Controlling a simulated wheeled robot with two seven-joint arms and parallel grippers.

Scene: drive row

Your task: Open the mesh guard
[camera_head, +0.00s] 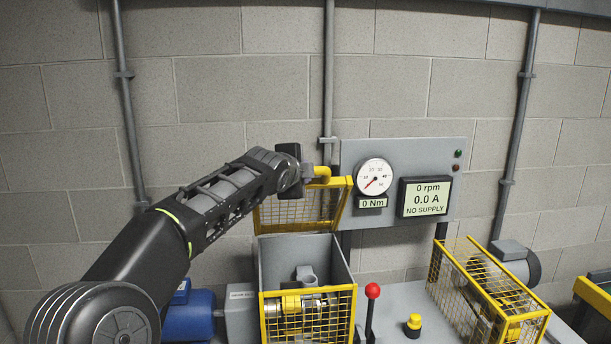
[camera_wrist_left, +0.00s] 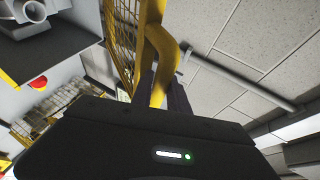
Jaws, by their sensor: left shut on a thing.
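The yellow mesh guard (camera_head: 300,211) stands raised at the back of a grey box, its lid tilted up and the box open below it. A yellow handle (camera_head: 322,171) sits at the lid's top edge. My left gripper (camera_head: 312,174) is shut on this handle, with the arm reaching in from the left. In the left wrist view the yellow handle (camera_wrist_left: 163,60) runs down into the jaws, and the mesh (camera_wrist_left: 121,40) shows beside it. The fingertips are mostly hidden there. My right gripper is out of view.
Inside the grey box (camera_head: 340,262) a coupling (camera_head: 303,304) shows behind front mesh. A red-knobbed lever (camera_head: 372,292), a yellow button (camera_head: 413,323) and a second yellow cage (camera_head: 485,285) stand to the right. A panel with a gauge (camera_head: 375,177) and display (camera_head: 425,198) is behind.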

